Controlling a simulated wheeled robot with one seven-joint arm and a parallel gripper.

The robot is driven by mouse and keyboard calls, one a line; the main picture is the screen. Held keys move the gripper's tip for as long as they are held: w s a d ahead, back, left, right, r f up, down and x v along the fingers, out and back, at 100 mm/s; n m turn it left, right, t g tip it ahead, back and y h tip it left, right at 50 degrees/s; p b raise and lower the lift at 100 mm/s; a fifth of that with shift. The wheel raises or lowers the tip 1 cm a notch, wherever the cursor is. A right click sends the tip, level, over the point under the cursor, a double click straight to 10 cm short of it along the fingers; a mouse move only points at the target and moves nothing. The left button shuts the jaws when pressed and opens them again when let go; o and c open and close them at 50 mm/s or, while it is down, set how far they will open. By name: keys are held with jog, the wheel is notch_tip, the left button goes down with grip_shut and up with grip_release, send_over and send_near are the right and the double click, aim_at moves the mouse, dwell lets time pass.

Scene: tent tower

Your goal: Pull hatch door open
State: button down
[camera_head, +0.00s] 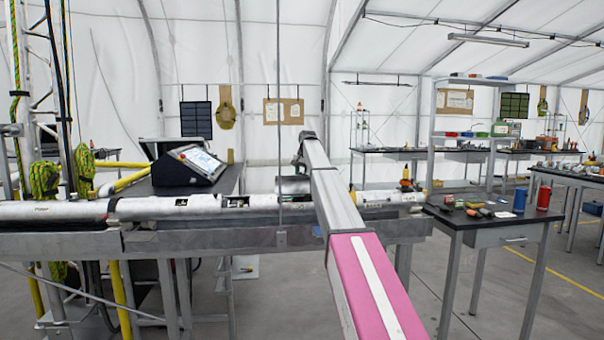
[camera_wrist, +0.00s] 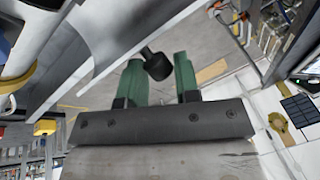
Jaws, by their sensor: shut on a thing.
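My gripper (camera_wrist: 159,74) has two green fingers in the wrist view, one on each side of a black round knob (camera_wrist: 157,66). The jaws are shut on this knob. The knob's short stem runs up to a curved grey metal panel (camera_wrist: 125,28), which looks like the hatch door. In the head view a long silver tube (camera_head: 180,206) lies level on a metal frame, with an opening (camera_head: 236,202) in its side. My arm reaches over the tube there and hides my fingers and the knob. How far the hatch stands open cannot be told.
A console with a screen (camera_head: 197,160) stands behind the tube. A dark-topped table (camera_head: 480,217) with small items and two cans is at right. A thin upright pole (camera_head: 279,120) stands close left of my arm. Floor beyond the right table is partly clear.

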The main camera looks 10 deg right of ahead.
jog(key=shift+w+a, duration=0.4)
jog(key=shift+w, duration=0.15)
jog(key=c, duration=1)
grip_release()
jog(key=shift+w+a+f, duration=0.1)
jog(key=shift+f, duration=0.05)
jog(key=shift+o, duration=0.2)
jog(key=shift+s+d, duration=0.25)
jog(key=shift+s+d+r, duration=0.1)
jog(key=shift+r, duration=0.2)
jog(key=v, duration=1)
